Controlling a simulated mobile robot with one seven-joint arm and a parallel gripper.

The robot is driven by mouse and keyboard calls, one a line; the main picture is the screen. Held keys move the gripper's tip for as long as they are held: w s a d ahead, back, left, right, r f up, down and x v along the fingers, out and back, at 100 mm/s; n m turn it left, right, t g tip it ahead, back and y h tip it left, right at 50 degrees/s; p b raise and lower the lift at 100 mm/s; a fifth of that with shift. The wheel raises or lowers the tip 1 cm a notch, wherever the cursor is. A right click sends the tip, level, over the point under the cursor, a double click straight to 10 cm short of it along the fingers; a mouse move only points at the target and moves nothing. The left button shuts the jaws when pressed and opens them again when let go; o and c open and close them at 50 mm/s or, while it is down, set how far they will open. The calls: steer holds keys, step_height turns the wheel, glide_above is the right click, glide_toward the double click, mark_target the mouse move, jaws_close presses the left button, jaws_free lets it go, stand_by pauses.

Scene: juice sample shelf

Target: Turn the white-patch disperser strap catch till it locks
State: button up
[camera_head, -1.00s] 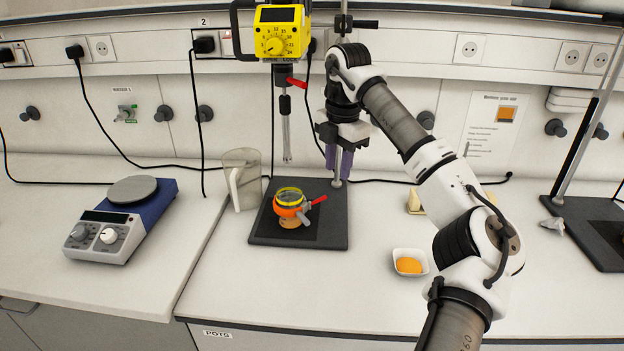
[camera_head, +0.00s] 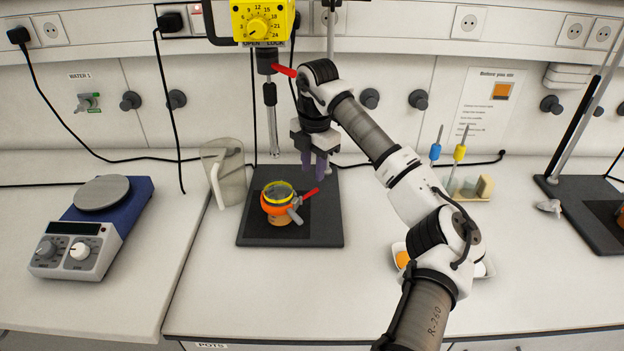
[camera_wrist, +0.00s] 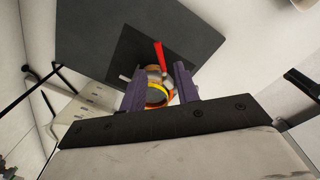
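The yellow disperser head (camera_head: 262,20) hangs over a dark base plate (camera_head: 256,233), with a red lever (camera_head: 284,71) under its "OPEN LOCK" label. On the plate stands a jar with orange contents (camera_head: 275,208) and a yellow rim. A red handle (camera_head: 310,192) with a grey clamp part sticks out to its right; it also shows in the wrist view (camera_wrist: 160,55). I see no clear white patch. My gripper (camera_head: 315,168) points down, above and right of the jar. In the wrist view its purple fingers (camera_wrist: 158,88) are apart with nothing held between them.
A clear jug (camera_head: 226,175) stands left of the plate, and a blue hotplate (camera_head: 95,225) is at far left. A white dish (camera_head: 398,248) is partly hidden behind my arm. A second stand's dark base (camera_head: 582,205) is at right. The front counter is clear.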

mark_target(312, 192)
step_height(312, 192, down, 6)
steer(key=shift+w+a+p, duration=0.1)
steer(key=shift+p, duration=0.65)
steer(key=shift+c, duration=0.4)
jaws_close()
